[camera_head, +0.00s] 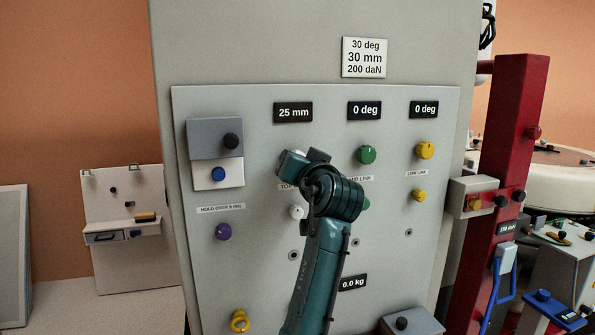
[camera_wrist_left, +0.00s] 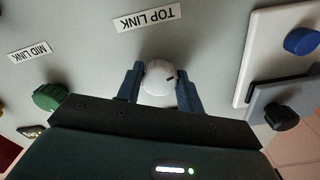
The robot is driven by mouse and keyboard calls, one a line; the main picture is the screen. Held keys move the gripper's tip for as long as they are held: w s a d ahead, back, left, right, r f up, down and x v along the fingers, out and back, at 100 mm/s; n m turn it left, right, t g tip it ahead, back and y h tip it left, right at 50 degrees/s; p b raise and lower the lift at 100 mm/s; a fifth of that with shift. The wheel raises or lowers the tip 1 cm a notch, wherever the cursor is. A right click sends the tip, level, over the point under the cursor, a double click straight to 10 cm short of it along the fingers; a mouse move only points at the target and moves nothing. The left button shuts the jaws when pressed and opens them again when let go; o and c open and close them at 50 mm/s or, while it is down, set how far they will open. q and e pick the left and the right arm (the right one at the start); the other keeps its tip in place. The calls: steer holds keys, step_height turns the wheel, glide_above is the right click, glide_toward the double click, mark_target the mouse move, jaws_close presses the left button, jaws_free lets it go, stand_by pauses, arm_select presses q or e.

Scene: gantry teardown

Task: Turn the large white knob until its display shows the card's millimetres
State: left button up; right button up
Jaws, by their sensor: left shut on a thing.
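The card (camera_head: 364,57) at the top of the machine reads 30 deg, 30 mm, 200 daN. The display (camera_head: 293,112) at the upper left of the panel reads 25 mm. In the head view my left gripper (camera_head: 293,165) and wrist hide most of this knob. My right gripper is in neither view.
A green knob (camera_head: 366,154) and a yellow knob (camera_head: 424,150) stand to the right under displays reading 0 deg. A small white knob (camera_head: 296,211) is below my gripper.

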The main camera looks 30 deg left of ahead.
arm_select(q)
steer(key=shift+f+n+b, duration=0.1)
steer(key=shift+n+b, duration=0.25)
steer(key=shift+n, duration=0.55)
steer(key=o, duration=1)
steer(key=b+v, duration=0.1)
steer(key=v, duration=1.2)
steer(key=shift+b, duration=0.35)
steer(key=shift+s+d, duration=0.1)
